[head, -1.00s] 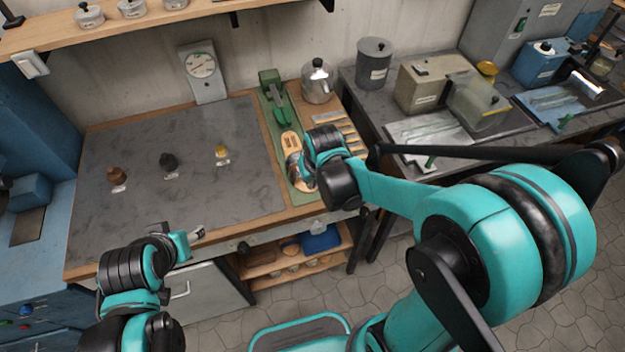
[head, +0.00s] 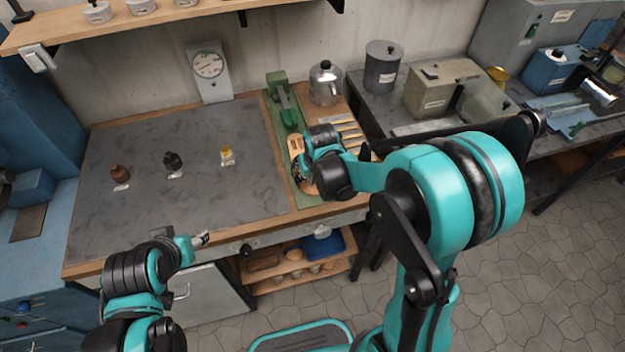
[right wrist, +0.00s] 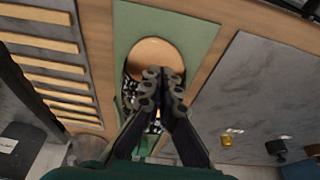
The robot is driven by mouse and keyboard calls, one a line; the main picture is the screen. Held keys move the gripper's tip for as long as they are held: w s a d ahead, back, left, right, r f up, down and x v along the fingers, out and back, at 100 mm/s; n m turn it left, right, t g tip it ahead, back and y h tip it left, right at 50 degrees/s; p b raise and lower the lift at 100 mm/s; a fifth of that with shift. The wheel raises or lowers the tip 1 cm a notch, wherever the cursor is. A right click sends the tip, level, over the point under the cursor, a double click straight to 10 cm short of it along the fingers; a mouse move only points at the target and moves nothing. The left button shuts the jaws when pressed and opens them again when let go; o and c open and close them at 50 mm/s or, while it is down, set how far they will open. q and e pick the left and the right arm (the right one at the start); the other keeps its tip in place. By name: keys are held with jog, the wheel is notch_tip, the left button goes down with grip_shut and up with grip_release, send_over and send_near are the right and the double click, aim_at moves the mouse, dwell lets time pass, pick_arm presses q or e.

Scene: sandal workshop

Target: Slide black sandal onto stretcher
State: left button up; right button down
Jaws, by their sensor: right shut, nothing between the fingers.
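A sandal with a pale wooden sole (head: 295,147) lies on the green mat, partly hidden by my right wrist. In the right wrist view its rounded sole end (right wrist: 155,57) and black-and-white patterned straps (right wrist: 129,92) show beside and behind my fingers. The green stretcher (head: 285,103) stands at the far end of the mat; only a little green shows past my fingers in the right wrist view. My right gripper (right wrist: 164,76) is shut and empty, over the sandal; contact cannot be told. My left gripper (head: 202,239) is at the bench's front edge, away from the sandal, its opening unclear.
A grey slab (head: 130,205) left of the mat bears a brown knob (head: 120,172), a black knob (head: 173,160) and a yellow piece (head: 227,155). Wooden strips (head: 346,128) and a metal pot (head: 325,84) stand right of the mat. A gauge (head: 209,72) stands behind.

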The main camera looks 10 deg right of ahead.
aim_at(295, 138)
jog(key=w, duration=2)
jog(key=shift+a, duration=0.25)
jog(key=shift+r, duration=0.2)
jog(key=shift+f, duration=0.1)
